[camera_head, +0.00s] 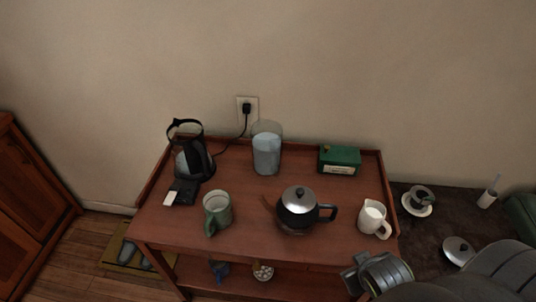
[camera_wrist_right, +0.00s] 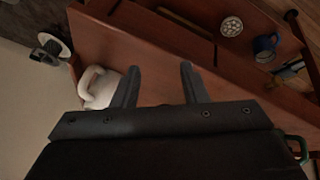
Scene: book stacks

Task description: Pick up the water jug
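A clear glass jug (camera_head: 267,150) with water-like contents stands upright at the back middle of the wooden cart, against the wall side. A small white pitcher (camera_head: 373,218) stands at the cart's front right; it also shows in the right wrist view (camera_wrist_right: 103,91), left of my fingers. My right gripper (camera_head: 356,279) is low at the cart's front right edge, near the white pitcher and far from the glass jug. In the right wrist view its two fingers (camera_wrist_right: 157,72) are apart with nothing between them. My left gripper is in neither view.
The kettle is between the glass jug and the front edge. A cup on a saucer (camera_head: 418,200) is to the right.

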